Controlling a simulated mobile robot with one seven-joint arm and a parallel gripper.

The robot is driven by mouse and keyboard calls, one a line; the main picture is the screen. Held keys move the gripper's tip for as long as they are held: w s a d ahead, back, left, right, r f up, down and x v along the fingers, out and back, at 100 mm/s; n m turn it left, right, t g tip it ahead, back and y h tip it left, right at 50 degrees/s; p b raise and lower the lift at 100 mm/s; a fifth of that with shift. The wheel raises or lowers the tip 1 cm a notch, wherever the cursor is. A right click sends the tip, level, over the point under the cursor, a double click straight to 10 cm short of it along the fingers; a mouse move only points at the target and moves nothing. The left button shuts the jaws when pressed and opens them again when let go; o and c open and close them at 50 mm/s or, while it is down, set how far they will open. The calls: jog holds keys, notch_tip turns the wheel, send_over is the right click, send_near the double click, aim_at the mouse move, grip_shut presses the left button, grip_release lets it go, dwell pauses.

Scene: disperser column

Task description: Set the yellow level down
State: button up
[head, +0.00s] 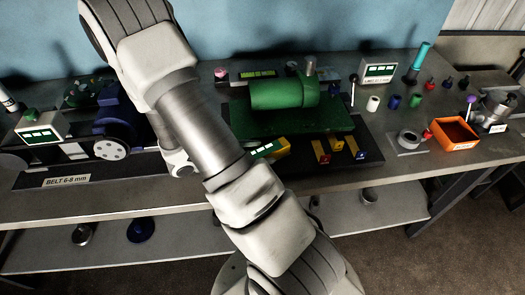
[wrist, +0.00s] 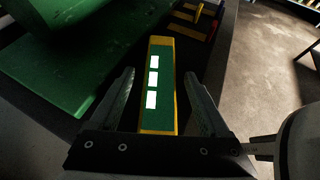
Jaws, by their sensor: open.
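The yellow level (wrist: 158,125) is a long yellow-edged bar with a green top face and several white squares. In the wrist view it lies lengthwise between the fingers of my gripper (wrist: 160,76), which is open, with a gap showing on both sides. In the head view the level (head: 284,148) shows beside my arm, in front of the green machine base, partly covered by the arm. It appears to lie on the dark mat, but contact beneath it is hard to tell. My gripper is hidden behind my arm in the head view.
The green machine (head: 285,93) stands behind the level. Small yellow pieces with coloured ends (head: 338,145) lie to its right on the dark mat (head: 372,165). An orange bin (head: 453,145) and a grey ring (head: 408,139) are further right. The belt unit (head: 118,125) stands left.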

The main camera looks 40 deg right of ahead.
jog(key=v, duration=1)
jog(key=shift+f, duration=0.15)
jog(key=s+a+r+m+t+y, duration=0.2)
jog(key=s+a+r+m+y, duration=0.1)
jog(key=r, duration=0.4)
jog(key=s+a+r+m+t+y, duration=0.3)
jog(key=r+m+y, duration=0.2)
jog(key=r+m, duration=0.2)
jog(key=s+a+r+m+t+y, duration=0.2)
jog(key=s+a+r+m+y, duration=0.1)
jog(key=r+m, duration=0.3)
jog(key=shift+s+a+r+t+y, duration=0.35)
jog(key=shift+a+r+y, duration=0.3)
jog(key=shift+r, duration=0.25)
